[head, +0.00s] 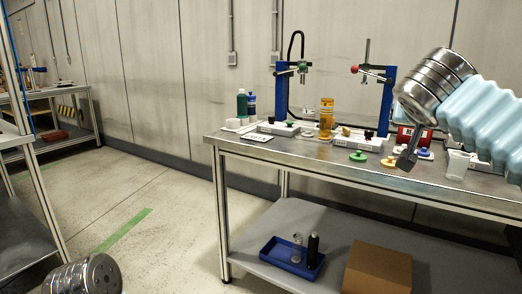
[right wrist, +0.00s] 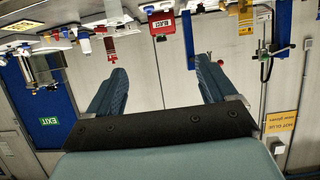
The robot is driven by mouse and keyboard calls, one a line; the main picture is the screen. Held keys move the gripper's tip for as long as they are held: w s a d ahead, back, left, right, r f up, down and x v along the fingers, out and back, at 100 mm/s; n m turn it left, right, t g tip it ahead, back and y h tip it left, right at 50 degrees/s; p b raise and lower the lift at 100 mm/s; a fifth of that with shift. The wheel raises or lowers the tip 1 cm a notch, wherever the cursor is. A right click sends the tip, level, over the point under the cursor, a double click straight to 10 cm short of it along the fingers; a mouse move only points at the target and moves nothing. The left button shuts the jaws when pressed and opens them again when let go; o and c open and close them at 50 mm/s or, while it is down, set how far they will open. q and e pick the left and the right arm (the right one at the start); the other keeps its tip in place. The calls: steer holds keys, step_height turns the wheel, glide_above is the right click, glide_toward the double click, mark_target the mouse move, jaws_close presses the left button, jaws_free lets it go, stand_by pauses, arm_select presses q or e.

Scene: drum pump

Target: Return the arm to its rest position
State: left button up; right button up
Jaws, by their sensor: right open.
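My right arm (head: 465,105) comes in from the right in the head view, with a pale blue ribbed sleeve and a shiny metal wrist. My right gripper (head: 405,160) points down in front of the workbench and looks partly hidden, seen from the side. In the right wrist view my right gripper (right wrist: 162,66) is open, its two blue-grey fingers wide apart with nothing between them. That view is upside down. A metal joint at the lower left of the head view seems to be my left arm; its gripper is not in view.
The workbench (head: 250,152) holds two blue stands (head: 285,98), an orange bottle (head: 326,117), green (head: 358,156) and yellow (head: 388,162) knobs and a clear cup (head: 457,165). Its lower shelf carries a blue tray (head: 275,250) and a cardboard box (head: 378,268). Floor is clear at left.

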steer(key=w+a+f+n+g+y, duration=0.25)
steer(key=a+f, duration=0.25)
steer(key=f, duration=0.8)
steer(key=w+a+f+n+g+y, duration=0.1)
steer(key=w+a+f+n+y, duration=0.2)
steer(key=f, duration=1)
steer(key=w+a+f+n+g+y, duration=0.25)
steer(key=a+f, duration=0.35)
steer(key=f, duration=0.7)
steer(key=s+a+f+g+y, duration=0.1)
steer(key=s+a+f, duration=0.1)
steer(key=s+f, duration=0.35)
steer(key=s+a+f+m+g+y, duration=0.1)
steer(key=s+a+f+y, duration=0.1)
steer(key=f, duration=0.7)
steer(key=s+a+f+g+y, duration=0.1)
steer(key=s+a+f, duration=0.25)
steer(key=f, duration=0.45)
steer(key=s+d+f+m+g, duration=0.1)
steer(key=s+f, duration=0.5)
steer(key=s, duration=0.2)
steer(key=s+d+f+m, duration=0.1)
steer(key=s+f, duration=0.4)
steer(key=s, duration=0.4)
steer(key=shift+s+f+g+h, duration=0.15)
steer(key=shift+f+g+h, duration=0.15)
steer(key=shift+f+g, duration=0.1)
steer(key=shift+r, duration=0.1)
steer(key=shift+c, duration=0.3)
